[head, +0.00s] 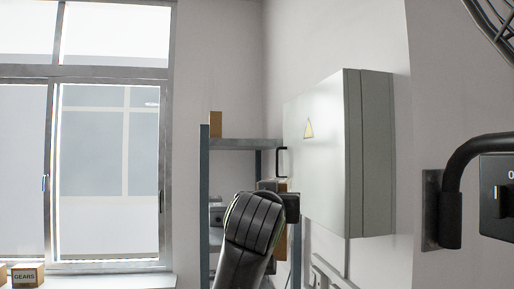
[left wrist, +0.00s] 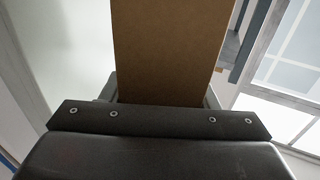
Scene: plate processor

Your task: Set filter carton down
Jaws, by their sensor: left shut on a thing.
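The filter carton, a plain brown box, fills the upper middle of the left wrist view (left wrist: 170,50). My left gripper (left wrist: 160,98) is shut on it, with a grey finger at each side of the carton. In the head view my left arm rises from the bottom centre, and the gripper (head: 282,200) is mostly hidden behind my wrist. Small brown parts of the carton (head: 281,246) show beside and below it. The carton's far end is out of the wrist view. My right gripper is not in view.
A grey metal shelf rack (head: 245,144) stands behind my arm, with a small brown box (head: 215,125) on top. A grey wall cabinet (head: 318,150) hangs close right of my gripper. A GEARS box (head: 27,276) sits by the window. A black bracket (head: 449,205) juts from the right wall.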

